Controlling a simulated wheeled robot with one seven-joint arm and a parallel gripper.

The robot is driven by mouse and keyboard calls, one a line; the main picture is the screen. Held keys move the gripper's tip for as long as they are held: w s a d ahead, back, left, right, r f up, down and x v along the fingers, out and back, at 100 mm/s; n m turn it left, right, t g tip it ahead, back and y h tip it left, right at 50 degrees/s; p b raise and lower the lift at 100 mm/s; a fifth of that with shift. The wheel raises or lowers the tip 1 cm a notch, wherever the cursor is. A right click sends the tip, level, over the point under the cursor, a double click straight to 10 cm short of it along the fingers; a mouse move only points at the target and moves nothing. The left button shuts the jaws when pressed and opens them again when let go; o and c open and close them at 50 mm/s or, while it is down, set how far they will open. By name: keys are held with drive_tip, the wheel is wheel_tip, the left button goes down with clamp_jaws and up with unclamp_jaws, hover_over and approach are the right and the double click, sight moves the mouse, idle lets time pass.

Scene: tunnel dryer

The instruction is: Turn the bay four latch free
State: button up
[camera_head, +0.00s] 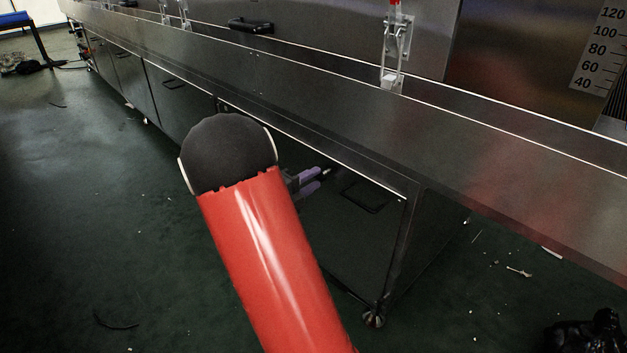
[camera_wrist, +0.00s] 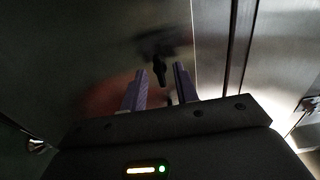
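My gripper (camera_head: 320,180) is below the steel ledge, in front of the lower cabinet doors, partly hidden by my red arm. In the wrist view its two purple fingers (camera_wrist: 159,73) stand apart, with no thing clearly held between them. A small dark latch-like knob (camera_wrist: 159,70) shows in line with the gap, on or against a dim steel panel. I cannot tell whether the fingers touch it. No bay number is readable, so I cannot tell whether it is the bay four latch. A red-tipped toggle clamp (camera_head: 394,48) stands upright on the upper panel.
The long steel ledge (camera_head: 330,98) runs above the gripper. A lower cabinet door with a black handle (camera_head: 363,197) is to its right. Another black handle (camera_head: 251,25) is on the upper panel. The green floor at left is mostly open. A dark object (camera_head: 590,332) lies at bottom right.

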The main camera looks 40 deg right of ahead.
drive_tip(key=shift+d, duration=0.55)
drive_tip(key=shift+c, duration=0.3)
clamp_jaws()
